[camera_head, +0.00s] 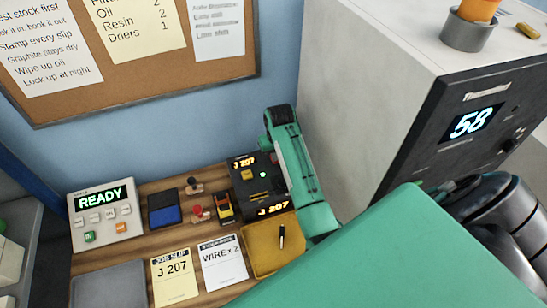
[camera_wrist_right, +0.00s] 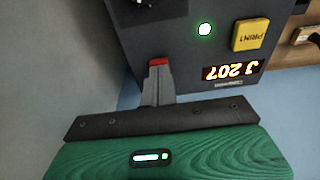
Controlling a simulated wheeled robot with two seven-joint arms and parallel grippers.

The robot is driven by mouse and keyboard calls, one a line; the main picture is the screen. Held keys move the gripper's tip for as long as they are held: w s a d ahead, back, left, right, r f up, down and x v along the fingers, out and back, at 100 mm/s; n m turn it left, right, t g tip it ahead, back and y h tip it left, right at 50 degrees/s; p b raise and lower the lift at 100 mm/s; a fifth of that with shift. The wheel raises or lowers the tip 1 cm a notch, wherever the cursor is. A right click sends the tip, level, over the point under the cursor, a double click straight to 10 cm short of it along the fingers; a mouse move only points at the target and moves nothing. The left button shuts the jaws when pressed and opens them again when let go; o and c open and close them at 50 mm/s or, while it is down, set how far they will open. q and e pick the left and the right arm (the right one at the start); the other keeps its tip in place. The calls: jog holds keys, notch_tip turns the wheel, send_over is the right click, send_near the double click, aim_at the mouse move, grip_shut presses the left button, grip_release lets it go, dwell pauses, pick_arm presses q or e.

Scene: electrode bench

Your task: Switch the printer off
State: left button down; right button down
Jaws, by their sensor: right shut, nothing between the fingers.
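The printer (camera_head: 240,190) is a dark box at the back of the bench, with an orange J 207 display and a small lit green lamp. In the right wrist view its dark panel (camera_wrist_right: 190,60) is upside down, with a yellow PRINT button (camera_wrist_right: 252,34), the lit lamp and the glowing J 207 display. My right gripper (camera_head: 271,148) is at the printer's right rear side; its fingertips are hidden in the head view. In the wrist view its closed fingers (camera_wrist_right: 158,78) point at the panel's edge, where a small red patch (camera_wrist_right: 158,62) shows. I cannot tell whether they touch. My left gripper is out of view.
A large cabinet reading 58 (camera_head: 425,150) stands close on the right.

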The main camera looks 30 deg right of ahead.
jog(key=shift+f, duration=0.25)
jog(key=shift+r, duration=0.1)
jog(key=shift+r+p, duration=0.5)
jog(key=shift+r, duration=2.95)
jog(key=shift+s+f, duration=0.1)
